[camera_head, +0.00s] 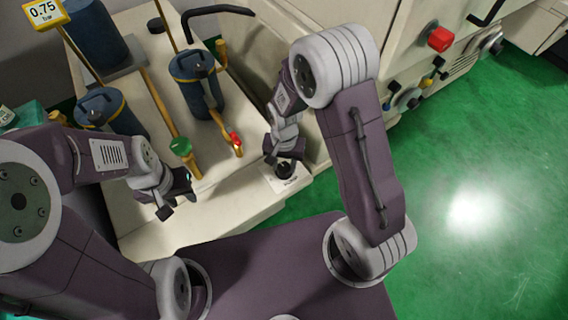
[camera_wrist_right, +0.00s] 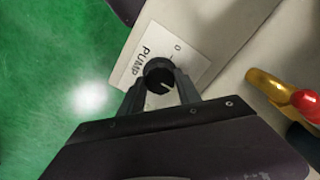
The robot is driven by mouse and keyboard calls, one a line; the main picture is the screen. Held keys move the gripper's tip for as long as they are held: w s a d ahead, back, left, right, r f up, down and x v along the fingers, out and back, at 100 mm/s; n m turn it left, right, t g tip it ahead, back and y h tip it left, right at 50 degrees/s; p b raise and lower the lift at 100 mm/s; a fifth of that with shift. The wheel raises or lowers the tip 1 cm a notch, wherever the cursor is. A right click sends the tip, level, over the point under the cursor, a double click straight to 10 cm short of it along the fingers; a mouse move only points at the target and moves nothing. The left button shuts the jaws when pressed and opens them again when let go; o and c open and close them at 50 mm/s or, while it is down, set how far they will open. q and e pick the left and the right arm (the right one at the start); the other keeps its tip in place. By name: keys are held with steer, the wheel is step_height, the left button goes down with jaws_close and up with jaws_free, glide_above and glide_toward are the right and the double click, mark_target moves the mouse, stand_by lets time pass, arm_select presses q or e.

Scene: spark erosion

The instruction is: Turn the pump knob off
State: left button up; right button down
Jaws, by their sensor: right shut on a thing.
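The pump knob (camera_wrist_right: 159,79) is a round black knob with a pale pointer line. It sits on a white label plate (camera_wrist_right: 135,62) marked PUMP and 0, and it also shows in the head view (camera_head: 284,169) at the machine's front corner. My right gripper (camera_wrist_right: 160,88) has its two fingers on either side of the knob, shut on it. In the head view my right gripper (camera_head: 284,158) partly hides the knob. My left gripper (camera_head: 178,195) hangs over the front of the machine, away from the knob, with its fingers apart and nothing seen between them.
A green knob (camera_head: 181,146) and a red-handled brass valve (camera_head: 236,142) stand on the machine top near the arms. Blue canisters (camera_head: 197,82) stand behind them. A red button (camera_head: 440,39) is on the cabinet at the right. Green floor (camera_head: 440,150) is open at the right.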

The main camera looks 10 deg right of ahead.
steer(key=shift+r+n, duration=0.1)
steer(key=shift+n, duration=0.2)
steer(key=n+p, duration=0.2)
steer(key=n, duration=0.1)
steer(key=n+p, duration=0.2)
steer(key=n, duration=0.3)
steer(key=n+p, duration=0.2)
steer(key=n, duration=0.2)
steer(key=shift+n, duration=0.4)
steer(key=n+p, duration=0.1)
steer(key=n, duration=0.3)
steer(key=shift+n, duration=0.4)
steer(key=c, duration=0.9)
jaws_free()
steer(key=shift+o, duration=0.2)
